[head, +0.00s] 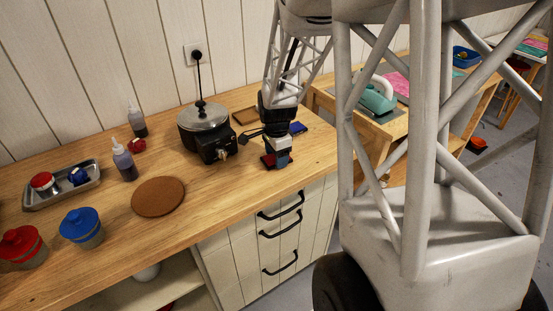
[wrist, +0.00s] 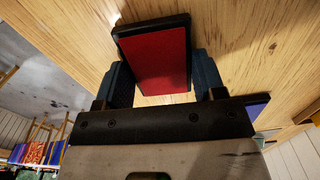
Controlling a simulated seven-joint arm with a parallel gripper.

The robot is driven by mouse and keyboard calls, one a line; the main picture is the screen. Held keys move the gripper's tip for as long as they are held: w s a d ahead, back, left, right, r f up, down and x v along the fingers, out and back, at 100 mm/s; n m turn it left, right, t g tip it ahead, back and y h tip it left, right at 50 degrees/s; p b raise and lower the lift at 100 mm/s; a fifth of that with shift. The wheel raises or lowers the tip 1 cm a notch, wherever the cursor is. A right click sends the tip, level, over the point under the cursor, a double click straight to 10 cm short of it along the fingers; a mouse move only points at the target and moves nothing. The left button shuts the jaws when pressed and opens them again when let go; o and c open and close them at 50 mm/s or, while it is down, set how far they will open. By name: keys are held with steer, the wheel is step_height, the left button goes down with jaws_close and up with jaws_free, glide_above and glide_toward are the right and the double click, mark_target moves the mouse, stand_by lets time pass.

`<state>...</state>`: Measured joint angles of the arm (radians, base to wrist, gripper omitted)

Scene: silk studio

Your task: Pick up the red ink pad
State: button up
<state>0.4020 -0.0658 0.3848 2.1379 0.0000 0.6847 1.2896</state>
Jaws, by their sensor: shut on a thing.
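The red ink pad is a flat rectangle with a red face and a black rim. In the wrist view the red ink pad (wrist: 155,55) sits between the two blue-grey fingers of my gripper (wrist: 158,82), which is shut on it. In the head view my gripper (head: 277,160) points down near the right end of the wooden counter, and part of the red ink pad (head: 268,161) shows beside the fingers. I cannot tell whether the pad touches the counter.
A blue pad (head: 297,128) lies just behind my gripper. A dark pot on a burner (head: 206,130) stands to the left, near a brown round mat (head: 158,196). Dye bottles, a metal tray (head: 62,186) and lidded jars stand further left. The counter's front edge is close.

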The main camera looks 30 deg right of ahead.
steer(key=shift+r, duration=0.15)
steer(key=shift+r, duration=1.5)
steer(key=shift+s+a+r, duration=0.1)
steer(key=shift+s+r, duration=0.1)
steer(key=shift+s, duration=0.1)
steer(key=s+a, duration=0.3)
steer(key=s, duration=0.4)
steer(key=s+a+r, duration=0.1)
steer(key=s+a, duration=0.1)
steer(key=s, duration=0.5)
steer(key=shift+a+r, duration=0.15)
steer(key=shift+a, duration=0.25)
steer(key=shift+s, duration=0.1)
